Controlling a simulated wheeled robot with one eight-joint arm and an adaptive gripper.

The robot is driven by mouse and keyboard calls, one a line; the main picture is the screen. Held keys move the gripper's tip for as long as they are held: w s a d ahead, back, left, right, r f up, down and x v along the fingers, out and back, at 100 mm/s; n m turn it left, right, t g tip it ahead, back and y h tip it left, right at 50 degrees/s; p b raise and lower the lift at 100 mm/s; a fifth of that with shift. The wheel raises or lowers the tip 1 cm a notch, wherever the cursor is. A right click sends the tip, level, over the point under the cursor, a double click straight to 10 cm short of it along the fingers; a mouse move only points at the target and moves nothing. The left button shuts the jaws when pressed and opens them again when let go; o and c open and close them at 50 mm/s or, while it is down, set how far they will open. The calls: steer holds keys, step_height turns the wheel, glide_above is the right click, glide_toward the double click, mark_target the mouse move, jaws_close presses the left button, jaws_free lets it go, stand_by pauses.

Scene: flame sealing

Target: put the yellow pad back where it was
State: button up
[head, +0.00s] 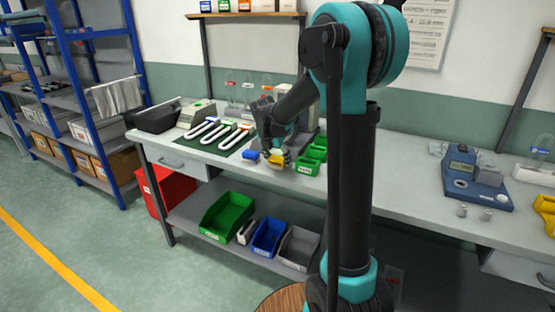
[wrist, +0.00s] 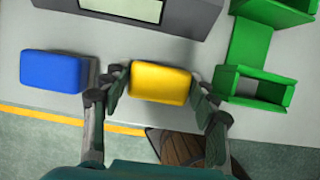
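The yellow pad (wrist: 160,82) lies between the two fingers of my gripper (wrist: 158,88) in the wrist view. One fingertip is at its left edge and one at its right edge. Whether they press on it or stand just clear of it, I cannot tell. The pad also shows small in the head view (head: 280,161), at the front of the workbench, with my gripper (head: 276,151) low over it. The pad looks level and at about bench height. A blue pad (wrist: 54,71) lies left of it, apart from my left finger.
Green bins (head: 309,166) stand close right of the yellow pad; one green bin (wrist: 260,88) is near my right finger. A grey device (wrist: 140,13) stands behind. A dark green mat with white U-shaped pieces (head: 208,130) is further left. The bench's front edge (wrist: 70,103) is close.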

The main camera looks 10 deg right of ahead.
steer(key=o, duration=0.4)
steer(key=v, duration=1.2)
steer(key=s+d+f+m+y, duration=0.1)
steer(key=s+d+f+m, duration=0.1)
steer(key=s+f+m, duration=0.4)
steer(key=s+d+f+m+y, duration=0.1)
steer(key=s+d+f+m, duration=0.1)
steer(key=s+f+m, duration=0.5)
steer(key=s+d+f+m, duration=0.2)
steer(key=s+f+m, duration=0.5)
steer(key=s+m, duration=0.6)
steer(key=shift+s+d+m+y, duration=0.15)
steer(key=shift+d+m+y, duration=0.05)
steer(key=shift+m, duration=0.5)
steer(key=shift+s+d+m+y, duration=0.15)
steer(key=shift+d+m+y, duration=0.05)
steer(key=shift+m, duration=0.5)
